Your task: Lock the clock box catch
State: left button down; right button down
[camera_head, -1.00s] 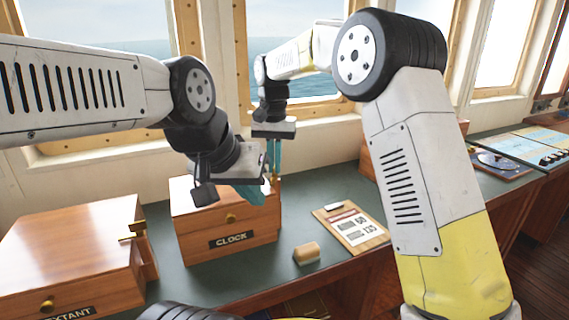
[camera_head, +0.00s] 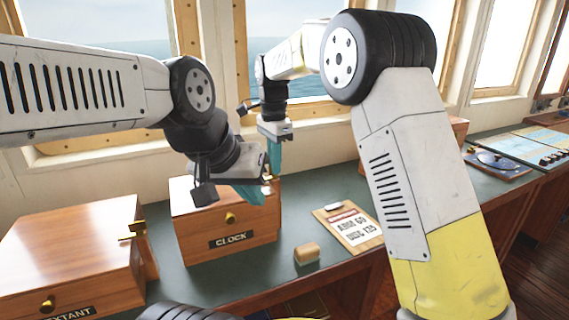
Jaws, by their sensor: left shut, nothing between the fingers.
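The wooden clock box (camera_head: 203,221) stands on the green counter with a black CLOCK plate (camera_head: 230,240) and a brass knob on its front. My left gripper (camera_head: 254,195) is shut and empty, in front of the box's top right part. It hides much of the lid. My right gripper (camera_head: 274,160) points down behind it, at the box's right back side. Its teal fingers are seen nearly edge-on, so I cannot tell whether they are open. A bit of brass shows beside the fingertips, too small and covered to tell the catch's state.
The wooden sextant box (camera_head: 70,252) stands at the left, with a brass catch (camera_head: 133,230) on its right side. Windows stand behind the counter.

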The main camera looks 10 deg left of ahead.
jog(key=shift+m, duration=0.6)
jog(key=c, duration=1.6)
grip_release()
notch_tip(320, 180, up, 7)
jog(key=shift+r, duration=0.45)
